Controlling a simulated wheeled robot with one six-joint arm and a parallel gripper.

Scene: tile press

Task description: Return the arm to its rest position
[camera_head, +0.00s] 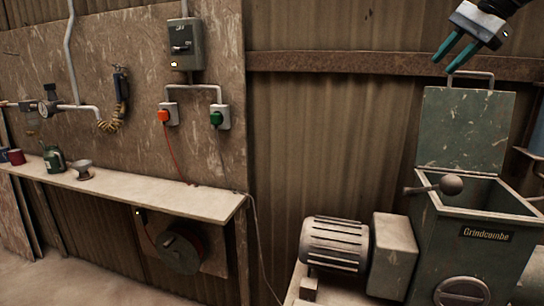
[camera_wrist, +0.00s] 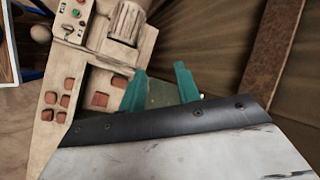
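My gripper (camera_head: 456,56) is at the top right of the head view, in the air above the green Grindcombe machine (camera_head: 466,261). Its two teal fingers are apart with nothing between them. The wrist view shows the same two fingers (camera_wrist: 161,88) spread and empty. The machine's hinged lid (camera_head: 464,130) stands up, and its hopper is open. My gripper is near the handle (camera_head: 470,76) on top of the lid; whether it touches it, I cannot tell.
A ribbed motor (camera_head: 335,244) stands left of the machine. A wall bench (camera_head: 130,190) holds a green can (camera_head: 53,159) and a small bowl (camera_head: 83,170). A switch box (camera_head: 186,45) hangs above. The wrist view shows several reddish tiles (camera_wrist: 68,84) on a pale surface.

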